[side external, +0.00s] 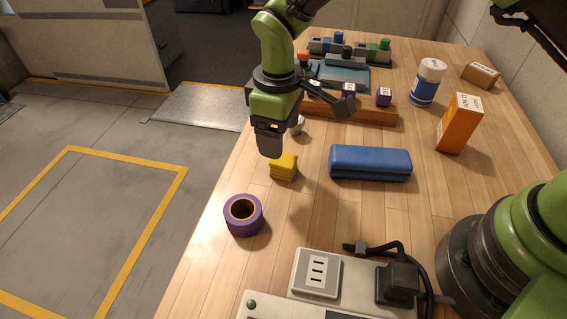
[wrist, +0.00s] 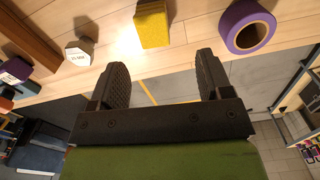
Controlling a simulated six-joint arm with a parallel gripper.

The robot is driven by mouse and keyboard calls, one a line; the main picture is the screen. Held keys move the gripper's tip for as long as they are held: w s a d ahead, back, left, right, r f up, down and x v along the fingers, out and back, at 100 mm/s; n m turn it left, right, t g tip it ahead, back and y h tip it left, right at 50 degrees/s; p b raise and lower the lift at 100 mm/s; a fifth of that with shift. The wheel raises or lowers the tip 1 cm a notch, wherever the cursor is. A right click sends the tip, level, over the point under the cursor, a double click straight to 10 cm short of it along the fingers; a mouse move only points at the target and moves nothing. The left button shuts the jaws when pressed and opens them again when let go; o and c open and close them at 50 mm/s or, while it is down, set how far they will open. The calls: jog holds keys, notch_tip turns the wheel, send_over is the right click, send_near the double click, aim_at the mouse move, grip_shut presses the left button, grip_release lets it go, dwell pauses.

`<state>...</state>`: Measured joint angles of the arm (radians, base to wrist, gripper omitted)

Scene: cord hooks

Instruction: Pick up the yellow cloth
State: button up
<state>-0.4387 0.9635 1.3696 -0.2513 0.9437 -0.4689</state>
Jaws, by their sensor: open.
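The yellow cloth (side external: 284,167) is a small folded block on the wooden table, near its left edge. In the wrist view the yellow cloth (wrist: 152,25) lies at the top, beyond the fingertips and between their lines. My gripper (side external: 270,150) is above the table, just up and left of the cloth in the side view. In the wrist view my gripper (wrist: 162,72) has its two dark fingers wide apart with nothing between them. The cloth appears apart from the fingers.
A purple tape roll (side external: 243,215) stands near the cloth at the table edge. A blue case (side external: 370,163) lies to its right. A white hexagonal item (wrist: 79,53) is close by. An orange box (side external: 459,124), a blue-white bottle (side external: 427,82) and a power strip (side external: 340,285) stand farther off.

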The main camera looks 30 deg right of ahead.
aim_at(284, 159)
notch_tip(284, 159, down, 3)
jog(key=shift+f, duration=0.15)
jog(key=f, duration=0.3)
jog(key=d+f, duration=0.1)
jog(key=f, duration=0.1)
jog(key=shift+f, duration=0.1)
jog(key=c, duration=1)
